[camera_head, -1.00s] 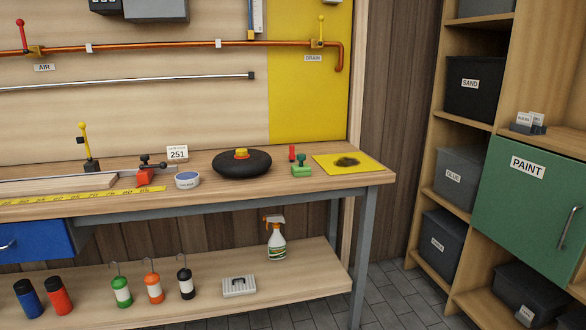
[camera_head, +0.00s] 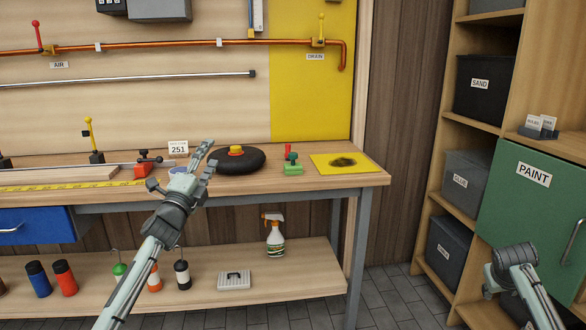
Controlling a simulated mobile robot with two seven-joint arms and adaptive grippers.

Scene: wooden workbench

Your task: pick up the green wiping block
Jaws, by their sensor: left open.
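The green wiping block (camera_head: 293,170), with a darker knob on top, sits on the workbench just left of the yellow sheet. My left gripper (camera_head: 208,158) is in front of the bench's edge, reaching up over the benchtop in the picture. It is open and empty, left of the green block and apart from it, with the black round cushion-like object between them in the picture. My right arm's end (camera_head: 512,262) is at the lower right, in front of the shelving and away from the bench. Its fingers cannot be made out clearly.
A black round object (camera_head: 240,164) with a yellow top stands left of the block. A small red item (camera_head: 288,149) is right behind it. The yellow sheet (camera_head: 325,169) with a dark smudge lies to its right.

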